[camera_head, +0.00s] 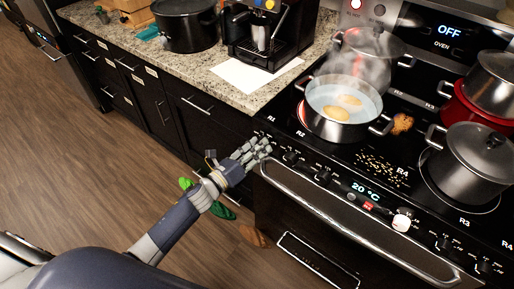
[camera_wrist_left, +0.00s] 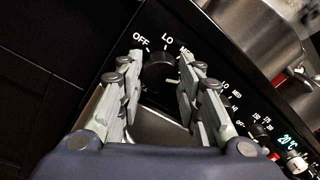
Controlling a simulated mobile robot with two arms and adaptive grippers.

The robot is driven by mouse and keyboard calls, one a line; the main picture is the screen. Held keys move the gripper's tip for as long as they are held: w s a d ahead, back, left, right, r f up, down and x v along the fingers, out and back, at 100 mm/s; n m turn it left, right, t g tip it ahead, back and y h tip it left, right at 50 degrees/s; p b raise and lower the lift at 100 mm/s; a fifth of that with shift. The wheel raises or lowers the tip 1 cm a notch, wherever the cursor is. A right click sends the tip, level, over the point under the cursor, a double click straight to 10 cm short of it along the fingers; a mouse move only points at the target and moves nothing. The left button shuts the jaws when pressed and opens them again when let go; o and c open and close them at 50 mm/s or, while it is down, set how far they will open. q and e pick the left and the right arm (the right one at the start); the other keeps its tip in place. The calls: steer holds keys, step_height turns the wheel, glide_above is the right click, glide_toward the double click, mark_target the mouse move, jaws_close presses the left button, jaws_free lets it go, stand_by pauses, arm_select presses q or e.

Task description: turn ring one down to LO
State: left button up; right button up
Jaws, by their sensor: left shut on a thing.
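The leftmost stove knob (camera_wrist_left: 158,73) is dark and round, with OFF, LO and part of a further label printed around it in the left wrist view. A small pale mark shows at its lower right; I cannot tell the exact setting. My left gripper (camera_head: 262,146) is at the left end of the stove's front panel and hides this knob in the head view. In the wrist view its two fingers (camera_wrist_left: 161,80) are on either side of the knob, shut on it. The R1 label is on the cooktop just behind. My right gripper is not in view.
A steaming open pot (camera_head: 340,127) with pale yellowish lumps in water stands near the front left of the cooktop (camera_head: 395,150). A lidded pot (camera_head: 468,160) stands at right, a red pot (camera_head: 460,112) behind it. More knobs (camera_head: 322,177) and the oven handle (camera_head: 340,222) are close by.

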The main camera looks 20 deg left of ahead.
arm_select(q)
steer(key=shift+n, duration=0.4)
steer(key=shift+d+f+n+t+y+b, duration=0.1)
steer(key=shift+n+t+y, duration=0.15)
steer(key=shift+n, duration=2.75)
steer(key=shift+a+n+t+y+b, duration=0.1)
steer(key=shift+n+t+y, duration=0.1)
steer(key=shift+n, duration=2.8)
steer(key=shift+d+f+n+t+y+b, duration=0.15)
steer(key=shift+n+t, duration=0.1)
steer(key=shift+n, duration=2.75)
steer(key=shift+r, duration=0.1)
steer(key=o, duration=1.1)
steer(key=shift+c, duration=0.2)
steer(key=shift+s, duration=0.1)
